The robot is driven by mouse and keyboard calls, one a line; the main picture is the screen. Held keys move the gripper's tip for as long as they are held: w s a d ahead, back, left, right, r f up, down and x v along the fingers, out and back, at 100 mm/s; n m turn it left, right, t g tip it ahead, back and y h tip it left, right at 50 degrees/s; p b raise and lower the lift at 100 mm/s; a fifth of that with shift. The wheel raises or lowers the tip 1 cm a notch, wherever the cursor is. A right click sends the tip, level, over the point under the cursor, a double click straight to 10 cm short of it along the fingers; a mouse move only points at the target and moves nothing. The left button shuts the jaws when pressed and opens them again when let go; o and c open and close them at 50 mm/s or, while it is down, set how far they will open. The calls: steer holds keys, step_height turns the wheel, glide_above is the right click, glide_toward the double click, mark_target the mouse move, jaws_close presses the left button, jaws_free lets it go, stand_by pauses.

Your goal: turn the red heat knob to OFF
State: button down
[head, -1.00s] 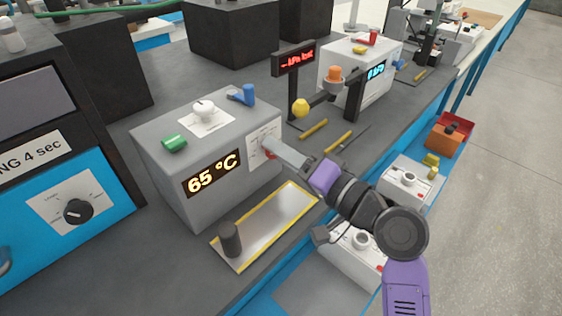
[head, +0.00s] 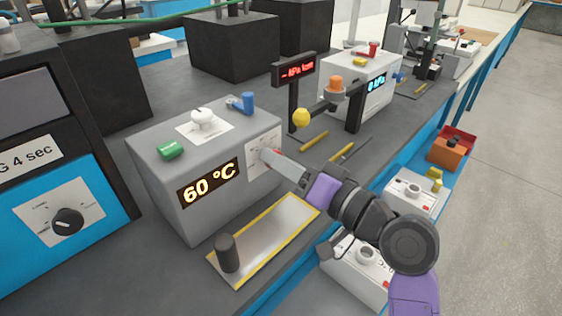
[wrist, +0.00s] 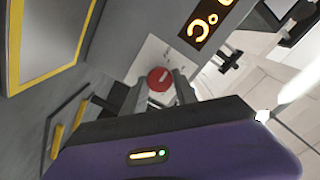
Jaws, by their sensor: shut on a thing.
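The red heat knob (wrist: 160,79) sits on a white dial plate on the side of the grey heater box (head: 160,190). In the wrist view the knob is between the two fingers of my gripper (wrist: 163,92), which is shut on it. A pale line shows across the knob's face. In the head view my gripper (head: 272,160) reaches the white dial plate (head: 256,152) from the right, and only a bit of red shows there. The box's display (head: 209,182) reads 60 °C. The dial lettering is too small to read.
A metal plate with a yellow border (head: 275,230) lies in front of the box, with a dark cylinder (head: 227,253) on it. A green knob (head: 171,150), a white knob (head: 203,117) and a blue valve (head: 244,103) are on the box's top. Yellow sticks (head: 314,141) lie behind my gripper.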

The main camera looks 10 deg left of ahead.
steer(key=c, duration=1)
jaws_free()
steer(key=shift+f, duration=0.1)
steer(key=shift+d, duration=0.1)
steer(key=v, duration=0.7)
steer(key=shift+s+d, duration=0.25)
